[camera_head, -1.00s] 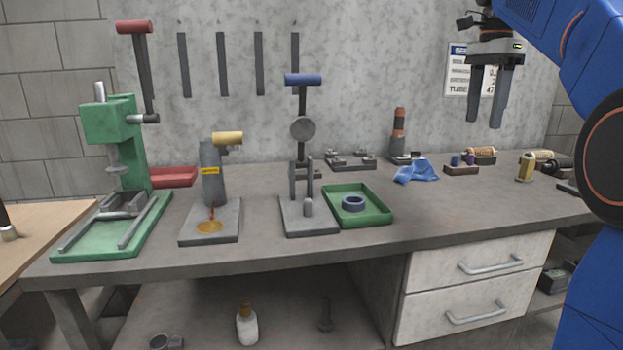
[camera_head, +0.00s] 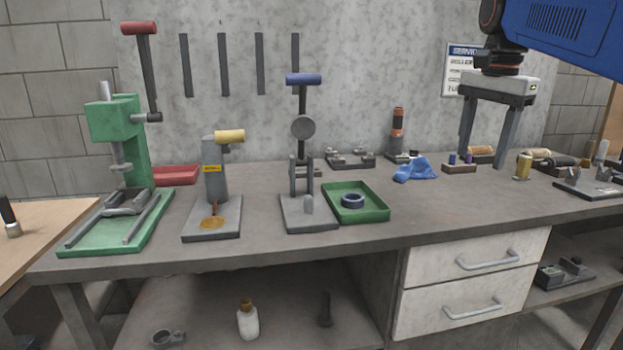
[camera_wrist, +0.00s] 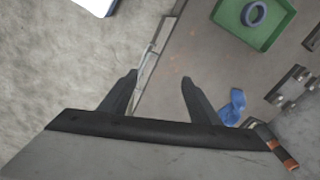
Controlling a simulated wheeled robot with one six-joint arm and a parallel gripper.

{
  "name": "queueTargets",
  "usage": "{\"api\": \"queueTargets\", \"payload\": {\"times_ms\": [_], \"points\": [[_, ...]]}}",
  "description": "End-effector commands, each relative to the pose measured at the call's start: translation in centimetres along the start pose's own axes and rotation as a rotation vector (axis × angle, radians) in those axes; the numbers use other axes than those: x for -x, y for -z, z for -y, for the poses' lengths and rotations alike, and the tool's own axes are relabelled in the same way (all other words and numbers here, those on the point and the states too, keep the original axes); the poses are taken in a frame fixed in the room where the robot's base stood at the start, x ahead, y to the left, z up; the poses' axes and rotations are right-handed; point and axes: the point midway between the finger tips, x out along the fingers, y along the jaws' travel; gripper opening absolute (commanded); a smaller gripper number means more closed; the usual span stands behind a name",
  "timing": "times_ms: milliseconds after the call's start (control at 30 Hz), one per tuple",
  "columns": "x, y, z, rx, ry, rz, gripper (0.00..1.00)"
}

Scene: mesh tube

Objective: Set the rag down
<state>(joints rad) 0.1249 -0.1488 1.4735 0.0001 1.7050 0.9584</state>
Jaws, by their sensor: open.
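The blue rag (camera_head: 415,169) lies crumpled on the grey workbench, right of the green tray in the head view. It also shows in the wrist view (camera_wrist: 233,106), just beyond the right finger. My gripper (camera_head: 483,162) is open and empty, with its two fingers pointing down over the right part of the bench. In the wrist view my gripper (camera_wrist: 159,78) shows its fingers spread wide with nothing between them. The rag is apart from the fingers in the head view.
A green tray (camera_head: 376,214) with a dark blue ring (camera_head: 353,200) stands mid-bench. A dark orange-topped tool (camera_head: 397,130) stands behind the rag. Small blocks (camera_head: 460,168) and a yellow piece (camera_head: 523,166) lie near my gripper. The front right of the bench is clear.

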Motion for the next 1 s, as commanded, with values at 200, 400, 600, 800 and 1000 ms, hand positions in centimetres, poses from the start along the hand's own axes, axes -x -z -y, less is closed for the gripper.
{"api": "queueTargets", "payload": {"times_ms": [200, 400, 600, 800, 1000], "points": [[-5.0, -4.4, -4.2, 0.242, 0.053, -0.041, 0.56], [-10.5, -8.1, -8.2, 0.466, 0.096, -0.089, 0.56], [-16.8, -11.8, -12.5, 0.689, 0.133, -0.146, 0.56], [-23.6, -15.1, -16.7, 0.9, 0.16, -0.207, 0.56], [-28.3, -17.1, -19.5, 1.036, 0.173, -0.253, 0.56]]}}
